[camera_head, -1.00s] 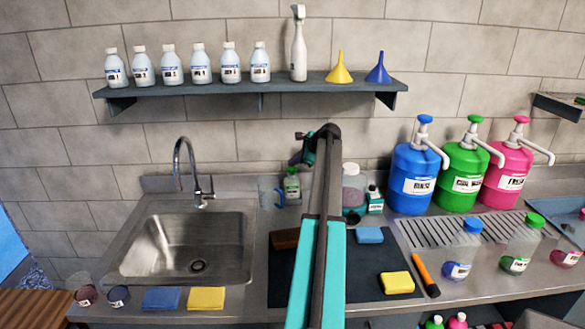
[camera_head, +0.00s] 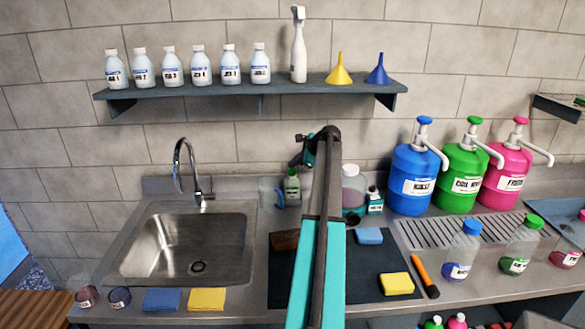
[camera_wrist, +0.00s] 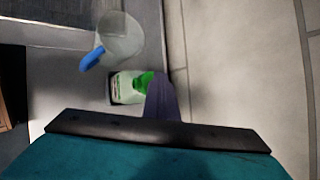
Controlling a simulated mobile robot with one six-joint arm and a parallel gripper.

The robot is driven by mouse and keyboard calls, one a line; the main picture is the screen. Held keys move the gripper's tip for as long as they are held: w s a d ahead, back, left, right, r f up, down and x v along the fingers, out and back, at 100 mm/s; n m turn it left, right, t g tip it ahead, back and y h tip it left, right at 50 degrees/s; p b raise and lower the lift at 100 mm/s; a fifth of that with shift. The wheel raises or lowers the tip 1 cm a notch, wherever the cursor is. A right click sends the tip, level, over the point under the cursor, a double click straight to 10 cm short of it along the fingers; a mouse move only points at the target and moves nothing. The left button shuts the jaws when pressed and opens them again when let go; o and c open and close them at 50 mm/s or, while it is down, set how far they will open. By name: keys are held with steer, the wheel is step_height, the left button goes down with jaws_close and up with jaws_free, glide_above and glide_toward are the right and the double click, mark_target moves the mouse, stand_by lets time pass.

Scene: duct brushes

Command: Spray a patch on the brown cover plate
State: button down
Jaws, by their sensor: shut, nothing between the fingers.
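A brown flat piece (camera_head: 284,240) lies on the dark mat behind the counter's front edge, partly hidden by my arm; I cannot tell for sure whether it is the cover plate. A white spray bottle (camera_head: 299,50) stands upright on the wall shelf. My gripper (camera_head: 296,161) is shut and empty, above the back of the counter near the wall, partly hidden by my arm. In the wrist view a purple finger (camera_wrist: 162,101) overlaps a green-capped bottle (camera_wrist: 126,88); I cannot tell whether they touch. That bottle also shows in the head view (camera_head: 292,188), below my gripper.
A clear jug with a blue handle (camera_wrist: 119,40) stands beside the green-capped bottle. The sink (camera_head: 185,248) is left, pump canisters (camera_head: 412,180) are right. Blue (camera_head: 369,236) and yellow (camera_head: 397,284) sponges and an orange-handled tool (camera_head: 425,272) lie right of my arm.

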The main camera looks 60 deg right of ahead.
mark_target(295, 170)
steer(key=shift+r, duration=0.1)
stand_by(0.3)
steer(key=shift+r+p, duration=1.7)
steer(key=shift+r, duration=1.3)
stand_by(0.8)
steer(key=n, duration=0.6)
steer(key=shift+s+d, duration=0.15)
steer(key=r+n, duration=0.1)
steer(key=n, duration=0.2)
steer(key=r+n, duration=0.1)
steer(key=n, duration=0.3)
steer(key=r+n+h, duration=0.1)
steer(key=n, duration=0.2)
steer(key=shift+w+a+n, duration=0.2)
steer(key=shift+n, duration=0.2)
steer(key=shift+f, duration=0.15)
